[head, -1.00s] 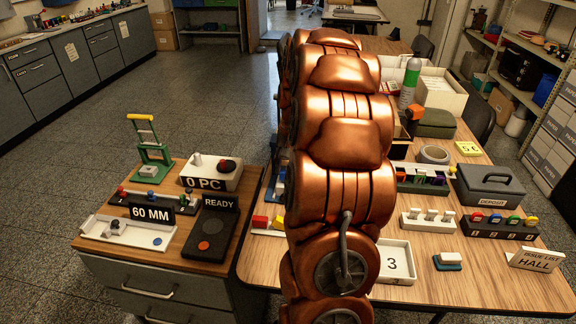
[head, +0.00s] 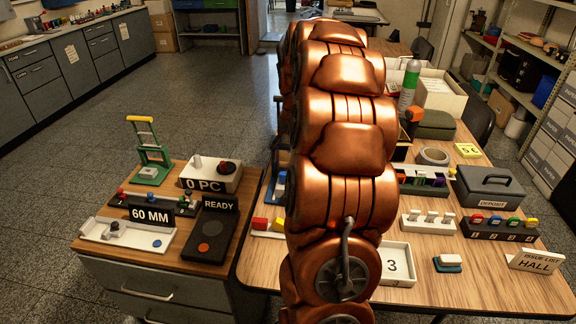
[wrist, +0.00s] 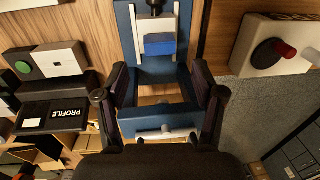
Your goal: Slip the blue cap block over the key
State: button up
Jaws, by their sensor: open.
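My gripper (wrist: 162,104) is open in the wrist view, with one dark finger on each side of a blue fixture. A blue block (wrist: 160,44) sits in a white holder on the fixture (wrist: 125,30), ahead of the fingertips. A blue crosspiece (wrist: 135,122) lies between the fingers, with a small white piece, perhaps a key (wrist: 165,134), beside it. I cannot tell whether the fingers touch anything. In the head view my arm hides the gripper, and only a blue edge of the fixture (head: 280,183) shows at its left.
A white box with a knob (wrist: 268,52) stands right of the gripper; a PROFILE sign (wrist: 52,117) is at left. In the head view, white keys stand in a rack (head: 430,226), a rack with coloured caps (head: 500,232) is beside it, and a side cabinet (head: 170,270) stands at left.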

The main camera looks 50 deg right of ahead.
notch_tip(320, 180, up, 8)
jog(key=shift+s+d, duration=0.25)
jog(key=shift+s, duration=0.1)
dwell(0.4)
jog(key=s+a+f+n+g, duration=0.1)
jog(key=s+a+f+n, duration=0.15)
jog(key=a, duration=0.95)
jog(key=s+a+f+n+g, duration=0.1)
jog(key=s+a+n, duration=0.3)
jog(key=a, duration=0.8)
jog(key=s+a+f+n+g, duration=0.15)
jog(key=s+a+f, duration=0.3)
jog(key=s, duration=0.45)
jog(key=s+a+f+n, duration=0.3)
jog(key=s+a, duration=0.2)
jog(key=s, duration=0.4)
jog(key=s+a+p+v, duration=0.1)
jog(key=p+v, duration=1.2)
jog(key=v, duration=0.1)
jog(key=shift+s+a+r+t+h+p, duration=0.25)
jog(key=shift+r+t+h+p, duration=0.1)
jog(key=shift+r+h, duration=0.1)
